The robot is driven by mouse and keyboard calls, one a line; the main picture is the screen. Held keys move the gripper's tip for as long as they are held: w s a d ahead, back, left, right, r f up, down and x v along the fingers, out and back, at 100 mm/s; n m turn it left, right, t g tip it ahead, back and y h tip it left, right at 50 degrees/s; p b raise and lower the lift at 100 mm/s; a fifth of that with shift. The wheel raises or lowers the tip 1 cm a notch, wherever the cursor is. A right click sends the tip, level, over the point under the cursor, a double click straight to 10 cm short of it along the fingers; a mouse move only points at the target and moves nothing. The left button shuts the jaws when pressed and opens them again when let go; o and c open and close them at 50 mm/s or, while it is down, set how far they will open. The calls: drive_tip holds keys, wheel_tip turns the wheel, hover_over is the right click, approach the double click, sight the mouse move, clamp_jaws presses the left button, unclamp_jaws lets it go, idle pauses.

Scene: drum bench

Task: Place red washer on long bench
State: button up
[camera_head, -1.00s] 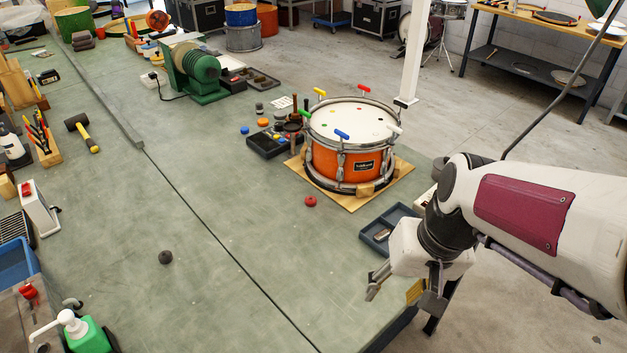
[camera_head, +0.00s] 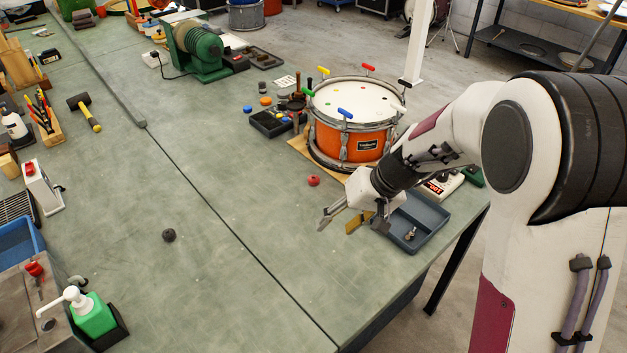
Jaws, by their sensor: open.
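A small round red piece (camera_head: 313,181), which looks like the red washer, lies on the green top of the long bench (camera_head: 215,215), in front of the drum. Whether it has a hole is too small to tell. My gripper (camera_head: 337,224) is open, with nothing seen between its fingers. It is above the bench, nearer the camera than the red piece and apart from it, just left of a grey-blue tray.
An orange drum (camera_head: 350,140) with coloured keys on its rim stands on a wooden board behind my gripper. The grey-blue tray (camera_head: 428,216) holds small metal parts. A dark ball-like piece (camera_head: 169,235) lies left of the seam. The bench middle is largely clear.

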sight(315, 179)
drive_tip(key=w+a+f, duration=0.1)
drive_tip(key=w, duration=0.2)
drive_tip(key=w+a+f+n+t, duration=0.1)
drive_tip(key=w+f, duration=0.1)
drive_tip(key=w, duration=0.2)
drive_tip(key=w+a+f+n+t+y, duration=0.1)
drive_tip(key=w+f, duration=0.1)
drive_tip(key=w, duration=0.2)
drive_tip(key=shift+w+a+f, duration=0.15)
drive_tip(key=shift+w+f, duration=0.05)
drive_tip(key=w+r+n, duration=0.1)
drive_tip(key=w, duration=0.1)
drive_tip(key=w+r+n+t, duration=0.1)
drive_tip(key=w, duration=0.1)
drive_tip(key=w+r+n+t, duration=0.1)
drive_tip(key=w, duration=0.2)
drive_tip(key=shift+w+d+n+t, duration=0.2)
drive_tip(key=shift+w+n+t, duration=0.1)
drive_tip(key=shift+n, duration=0.5)
drive_tip(key=shift+x, duration=1.25)
drive_tip(key=shift+w+a+f, duration=0.15)
drive_tip(key=shift+w+f, duration=0.25)
drive_tip(key=shift+f, duration=0.3)
drive_tip(key=shift+w+a+f, duration=0.15)
drive_tip(key=shift+w+f, duration=0.2)
drive_tip(key=shift+f, duration=0.35)
drive_tip(key=shift+x, duration=1.05)
